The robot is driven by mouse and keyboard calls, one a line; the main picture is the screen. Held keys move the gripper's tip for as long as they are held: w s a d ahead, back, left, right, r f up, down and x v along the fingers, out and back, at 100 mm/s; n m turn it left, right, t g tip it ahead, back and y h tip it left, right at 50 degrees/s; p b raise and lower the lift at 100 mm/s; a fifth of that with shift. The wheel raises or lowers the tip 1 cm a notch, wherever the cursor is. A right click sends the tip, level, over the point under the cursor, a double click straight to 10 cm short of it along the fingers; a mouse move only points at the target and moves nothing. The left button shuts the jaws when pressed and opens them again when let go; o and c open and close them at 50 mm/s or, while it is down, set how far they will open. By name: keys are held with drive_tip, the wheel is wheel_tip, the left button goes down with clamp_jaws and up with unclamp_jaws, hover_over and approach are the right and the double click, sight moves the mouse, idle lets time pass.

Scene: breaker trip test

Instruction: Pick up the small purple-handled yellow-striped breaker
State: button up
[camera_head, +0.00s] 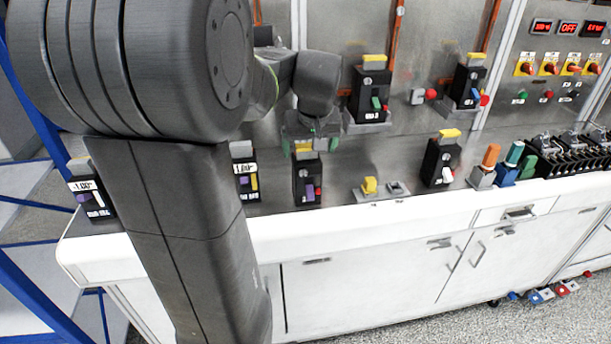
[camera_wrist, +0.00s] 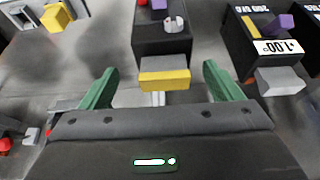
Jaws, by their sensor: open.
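A black breaker with a purple handle and a yellow stripe (camera_head: 245,177) stands on the bench, partly behind my arm; in the wrist view it is at the upper right (camera_wrist: 262,38), with a white "-1.00" label. My open gripper (camera_head: 310,146) is not over it. It is above another black breaker (camera_head: 306,182), which has a purple handle, a red button and a yellow top block. In the wrist view that yellow block (camera_wrist: 165,80) lies between my green fingertips, with gaps on both sides. I cannot tell the height gap.
Another labelled purple-handled breaker (camera_head: 88,192) stands at the far left. A breaker with a white handle (camera_head: 438,160) and a small yellow-knobbed device (camera_head: 370,187) are to the right. A metal panel (camera_head: 335,35) with more breakers rises behind.

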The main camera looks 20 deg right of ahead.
sight(306, 155)
drive_tip(key=x, duration=0.4)
drive_tip(key=shift+w+a+f, duration=0.2)
drive_tip(key=shift+w, duration=0.05)
drive_tip(key=shift+c, duration=0.3)
clamp_jaws()
